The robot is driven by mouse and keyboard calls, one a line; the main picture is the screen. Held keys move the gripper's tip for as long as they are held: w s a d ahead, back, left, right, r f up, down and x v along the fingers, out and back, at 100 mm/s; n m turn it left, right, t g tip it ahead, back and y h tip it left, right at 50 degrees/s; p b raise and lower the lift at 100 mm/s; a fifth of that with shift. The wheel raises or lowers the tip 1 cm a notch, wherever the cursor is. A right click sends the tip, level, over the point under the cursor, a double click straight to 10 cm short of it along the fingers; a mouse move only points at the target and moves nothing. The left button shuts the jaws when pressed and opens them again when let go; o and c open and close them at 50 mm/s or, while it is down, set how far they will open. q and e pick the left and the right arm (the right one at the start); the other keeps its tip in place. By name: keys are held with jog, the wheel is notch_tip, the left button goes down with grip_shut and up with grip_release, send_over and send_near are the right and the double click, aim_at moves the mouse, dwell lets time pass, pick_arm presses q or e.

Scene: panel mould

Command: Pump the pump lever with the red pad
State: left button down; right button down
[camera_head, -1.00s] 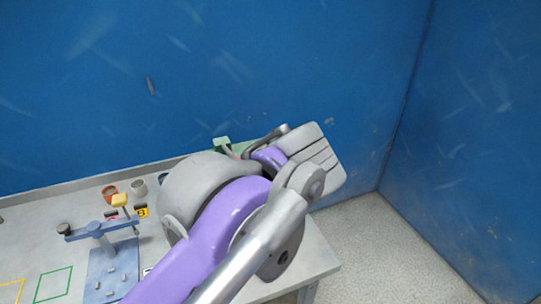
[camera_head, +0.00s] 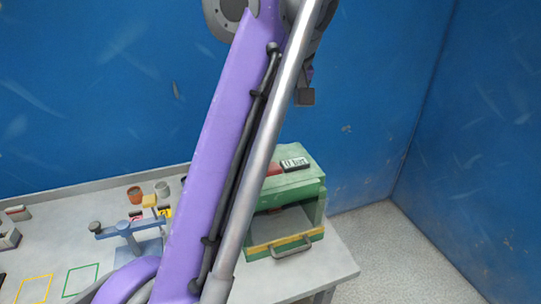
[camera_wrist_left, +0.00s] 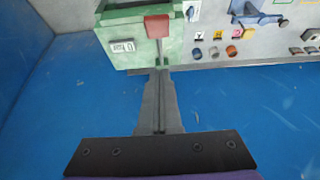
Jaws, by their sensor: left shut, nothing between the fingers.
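The red pad (camera_head: 273,169) sits on top of the green box (camera_head: 300,186), beside a black-and-white label, partly hidden by my purple arm in the head view. In the head view only a small dark part near the raised wrist may be the gripper. My right gripper is in neither view.
The box's front is open, with a yellow strip and a grey handle (camera_head: 292,249). A blue stand with a crossbar (camera_head: 128,229) and several small cups stand left of my arm. A blue wall (camera_head: 370,100) rises behind the table. The table's right edge is clear.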

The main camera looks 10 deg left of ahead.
aim_at(267, 165)
pick_arm(q)
jog(key=shift+w+r, duration=0.1)
dwell(0.3)
